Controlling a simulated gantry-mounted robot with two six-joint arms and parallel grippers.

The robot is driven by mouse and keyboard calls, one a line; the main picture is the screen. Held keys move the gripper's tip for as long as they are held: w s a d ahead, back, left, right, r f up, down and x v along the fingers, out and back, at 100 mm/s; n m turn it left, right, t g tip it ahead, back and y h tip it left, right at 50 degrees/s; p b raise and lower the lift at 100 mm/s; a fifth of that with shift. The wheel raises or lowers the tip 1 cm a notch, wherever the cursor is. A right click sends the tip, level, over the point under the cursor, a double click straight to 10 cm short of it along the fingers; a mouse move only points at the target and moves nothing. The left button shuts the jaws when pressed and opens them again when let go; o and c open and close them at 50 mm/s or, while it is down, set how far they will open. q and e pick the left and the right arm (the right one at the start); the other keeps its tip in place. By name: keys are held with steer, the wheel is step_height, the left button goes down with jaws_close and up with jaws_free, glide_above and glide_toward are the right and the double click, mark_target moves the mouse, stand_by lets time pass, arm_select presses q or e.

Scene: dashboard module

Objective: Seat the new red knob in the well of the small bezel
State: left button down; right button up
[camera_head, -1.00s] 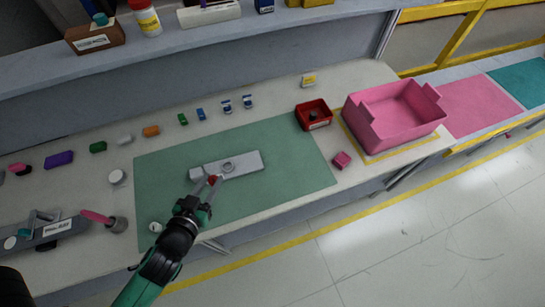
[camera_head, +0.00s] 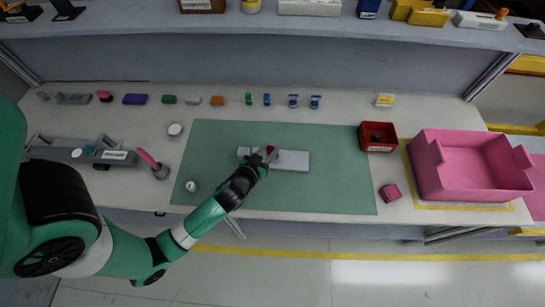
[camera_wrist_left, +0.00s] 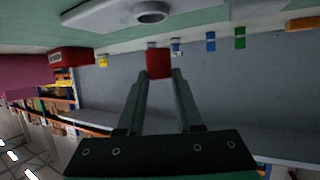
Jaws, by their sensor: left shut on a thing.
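The small bezel (camera_head: 292,164) is a pale grey plate lying flat on the green mat. Its round well (camera_wrist_left: 151,10) shows as a raised ring with a dark hole at the top of the left wrist view. My left gripper (camera_head: 266,155) is shut on the red knob (camera_head: 271,149), over the left-middle part of the bezel in the head view. The knob (camera_wrist_left: 158,63) sits between the fingertips (camera_wrist_left: 160,74) and appears apart from the well in the left wrist view. The gripper partly hides the bezel in the head view. My right gripper is not in view.
The green mat (camera_head: 330,195) is mostly clear around the bezel. Several small coloured parts line the back.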

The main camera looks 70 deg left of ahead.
arm_select(q)
steer(key=shift+w+a+f, duration=0.3)
steer(key=shift+w+f, duration=0.35)
steer(key=shift+f, duration=0.15)
steer(key=shift+w+f+b, duration=0.2)
steer(key=shift+f+b, duration=0.75)
steer(key=shift+f, duration=0.85)
steer(key=shift+a, duration=0.1)
steer(key=shift+f, duration=0.1)
steer(key=c, duration=1)
jaws_free()
steer(key=shift+f, duration=0.1)
steer(key=o, duration=0.4)
steer(key=shift+o, duration=0.2)
